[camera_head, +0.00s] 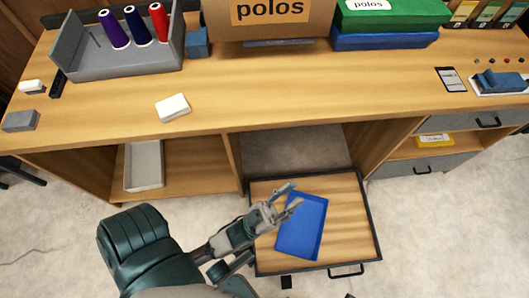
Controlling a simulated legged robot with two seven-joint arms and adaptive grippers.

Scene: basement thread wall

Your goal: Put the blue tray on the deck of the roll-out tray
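The blue tray (302,230) is a shallow rectangular tray that appears to lie flat, slightly turned, on the wooden deck of the roll-out tray (351,222). The roll-out tray has a dark rim and is pulled out from under the workbench. My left gripper (294,196) comes in from the left over the deck, at the upper left edge of the blue tray. Its fingers are spread apart with nothing visible between them. Whether a finger touches the tray's rim I cannot tell. My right gripper is not in view.
The workbench top (260,97) stands behind, holding a grey bin (130,62) with thread spools, a cardboard box (265,27) and a white block (173,107). A grey tray (144,165) sits on the lower shelf. The deck's right side is bare.

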